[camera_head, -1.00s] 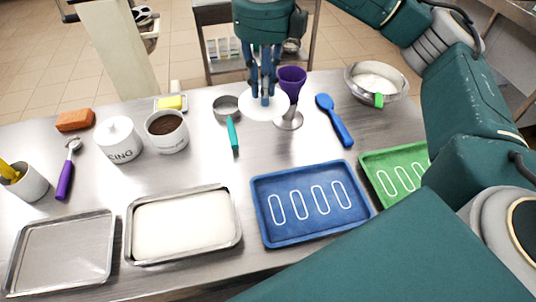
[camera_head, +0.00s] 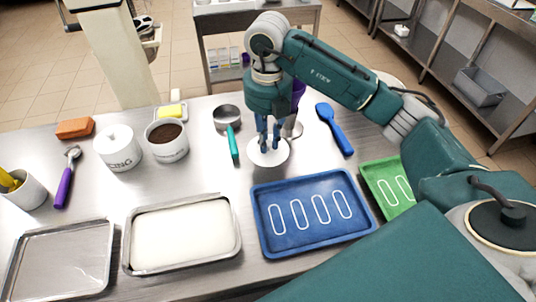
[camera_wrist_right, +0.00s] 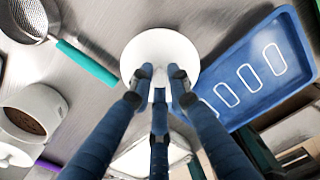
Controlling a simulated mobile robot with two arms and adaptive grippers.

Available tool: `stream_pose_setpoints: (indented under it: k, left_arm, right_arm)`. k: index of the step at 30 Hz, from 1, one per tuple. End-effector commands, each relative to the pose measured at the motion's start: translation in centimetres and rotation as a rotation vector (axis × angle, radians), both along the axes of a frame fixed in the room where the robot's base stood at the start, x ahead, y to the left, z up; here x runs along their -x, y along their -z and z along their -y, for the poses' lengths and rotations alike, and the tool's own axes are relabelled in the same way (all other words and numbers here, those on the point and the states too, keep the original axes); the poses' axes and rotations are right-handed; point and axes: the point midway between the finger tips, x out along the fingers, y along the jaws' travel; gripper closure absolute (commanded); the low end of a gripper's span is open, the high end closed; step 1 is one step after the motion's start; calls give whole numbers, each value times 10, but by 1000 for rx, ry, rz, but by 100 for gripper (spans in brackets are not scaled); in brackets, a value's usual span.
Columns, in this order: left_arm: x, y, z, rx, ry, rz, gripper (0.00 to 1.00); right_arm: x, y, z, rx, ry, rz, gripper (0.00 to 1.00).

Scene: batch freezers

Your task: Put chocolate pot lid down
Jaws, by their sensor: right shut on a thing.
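The white round pot lid (camera_head: 256,159) is in the grasp of my right gripper (camera_head: 268,145), behind the blue tray; whether it touches the steel table I cannot tell. In the right wrist view the lid (camera_wrist_right: 185,48) shows between the blue fingers of my right gripper (camera_wrist_right: 160,90), which are shut on its knob. The open white pot with dark chocolate (camera_head: 167,133) stands to the left, and it also shows in the right wrist view (camera_wrist_right: 22,120). My left gripper is not in view.
A sieve with a teal handle (camera_head: 233,144) lies just left of the lid. The blue tray (camera_head: 314,240) is in front. A lidded white pot (camera_head: 119,152) stands left.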

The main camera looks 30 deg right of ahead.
Motion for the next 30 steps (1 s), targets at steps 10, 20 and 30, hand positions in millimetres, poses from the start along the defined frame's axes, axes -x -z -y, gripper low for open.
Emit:
stream_pose_setpoints:
  k: [10,20,30]
  left_arm:
    - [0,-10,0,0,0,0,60]
    - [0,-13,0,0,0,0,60]
    - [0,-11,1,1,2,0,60]
  right_arm:
    - [1,39,0,1,0,-4,95]
    - [-1,62,0,1,-1,3,95]
    - [0,65,0,0,-1,2,67]
